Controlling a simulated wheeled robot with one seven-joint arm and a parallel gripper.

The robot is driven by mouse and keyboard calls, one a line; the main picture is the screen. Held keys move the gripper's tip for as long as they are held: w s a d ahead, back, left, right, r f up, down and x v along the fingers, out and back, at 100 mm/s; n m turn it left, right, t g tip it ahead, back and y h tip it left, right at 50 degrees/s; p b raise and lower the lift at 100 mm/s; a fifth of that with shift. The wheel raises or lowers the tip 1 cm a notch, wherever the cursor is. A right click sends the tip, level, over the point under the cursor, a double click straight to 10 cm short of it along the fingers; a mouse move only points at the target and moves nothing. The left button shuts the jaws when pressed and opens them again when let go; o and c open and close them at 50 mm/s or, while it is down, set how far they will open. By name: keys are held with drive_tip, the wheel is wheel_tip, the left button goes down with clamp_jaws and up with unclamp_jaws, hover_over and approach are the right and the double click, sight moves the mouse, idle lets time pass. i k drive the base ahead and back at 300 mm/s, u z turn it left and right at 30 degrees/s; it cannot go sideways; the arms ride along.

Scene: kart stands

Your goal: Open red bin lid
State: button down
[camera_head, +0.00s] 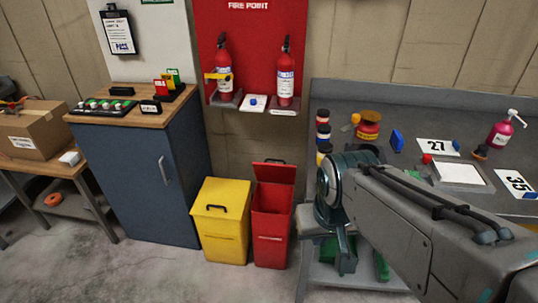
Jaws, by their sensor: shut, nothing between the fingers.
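The red bin (271,240) stands on the floor below the red fire point board, just right of the yellow bin. Its red lid (274,173) is tilted up at the back, with a dark handle at its top edge, and the bin's inside shows below it. My gripper (346,262) is to the right of the red bin, beside the grey workbench, pointing down and apart from the lid. It is shut and empty. My own arm hides part of the bench.
A yellow bin (222,222) with a closed lid stands left of the red bin. A blue cabinet (140,180) is farther left. The grey workbench (390,110) holds bottles and number cards. Floor in front of the bins is clear.

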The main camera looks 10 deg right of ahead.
sight(272, 173)
drive_tip(key=u, duration=0.3)
drive_tip(key=i, duration=0.95)
drive_tip(key=z, duration=0.45)
